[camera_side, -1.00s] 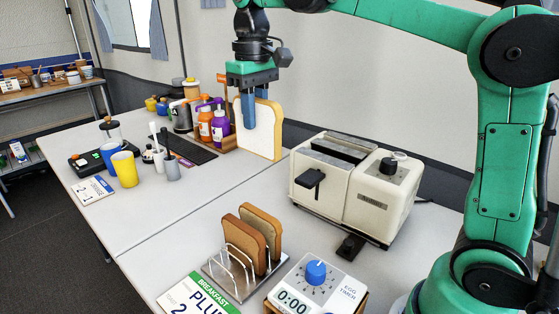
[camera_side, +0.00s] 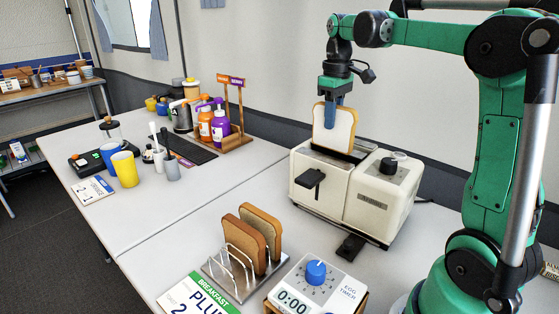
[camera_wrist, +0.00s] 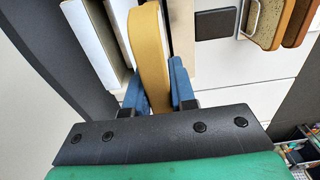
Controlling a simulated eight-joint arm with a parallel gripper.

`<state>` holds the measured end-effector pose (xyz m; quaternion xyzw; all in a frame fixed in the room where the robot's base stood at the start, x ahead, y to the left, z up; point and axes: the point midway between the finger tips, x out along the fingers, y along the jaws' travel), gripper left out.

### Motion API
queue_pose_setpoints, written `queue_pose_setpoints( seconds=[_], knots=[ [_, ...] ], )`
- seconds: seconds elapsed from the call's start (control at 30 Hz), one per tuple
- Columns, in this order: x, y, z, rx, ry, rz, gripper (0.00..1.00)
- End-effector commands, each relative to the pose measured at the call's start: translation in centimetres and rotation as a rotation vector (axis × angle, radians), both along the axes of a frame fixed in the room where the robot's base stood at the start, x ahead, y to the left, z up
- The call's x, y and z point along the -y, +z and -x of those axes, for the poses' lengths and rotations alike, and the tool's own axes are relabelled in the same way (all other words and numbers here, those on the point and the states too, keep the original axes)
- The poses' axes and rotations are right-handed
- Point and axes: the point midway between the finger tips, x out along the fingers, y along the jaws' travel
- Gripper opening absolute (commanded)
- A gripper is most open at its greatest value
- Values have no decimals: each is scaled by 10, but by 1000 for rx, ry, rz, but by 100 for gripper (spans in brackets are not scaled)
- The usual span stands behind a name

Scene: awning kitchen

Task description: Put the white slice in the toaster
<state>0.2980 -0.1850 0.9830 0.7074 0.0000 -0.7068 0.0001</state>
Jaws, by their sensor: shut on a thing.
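The white slice (camera_side: 334,133) has a pale face and a tan crust. My gripper (camera_side: 331,112) is shut on it from above, with blue fingers on its two faces. The slice is upright over the cream toaster (camera_side: 320,184), its lower edge at the toaster's top. I cannot tell how far it is inside a slot. In the wrist view the slice's tan crust edge (camera_wrist: 150,50) runs between the blue fingers (camera_wrist: 160,90), beside the toaster's pale slot walls (camera_wrist: 92,42). The toaster's black lever (camera_side: 311,179) is at its front.
Two brown slices (camera_side: 252,238) stand in a wire rack (camera_side: 226,266) in front of the toaster. An egg timer (camera_side: 315,285) is beside it. Purple and orange bottles (camera_side: 213,125), a yellow mug (camera_side: 125,169) and other items stand at the left.

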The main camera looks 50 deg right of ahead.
Motion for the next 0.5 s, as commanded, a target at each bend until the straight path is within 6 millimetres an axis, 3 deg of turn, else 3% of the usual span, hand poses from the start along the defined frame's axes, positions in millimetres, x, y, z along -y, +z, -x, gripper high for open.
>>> queue_pose_setpoints(
  seconds=[0.5],
  knots=[
    [0, -45, 0, 0, 0, 0, 0]
  ],
)
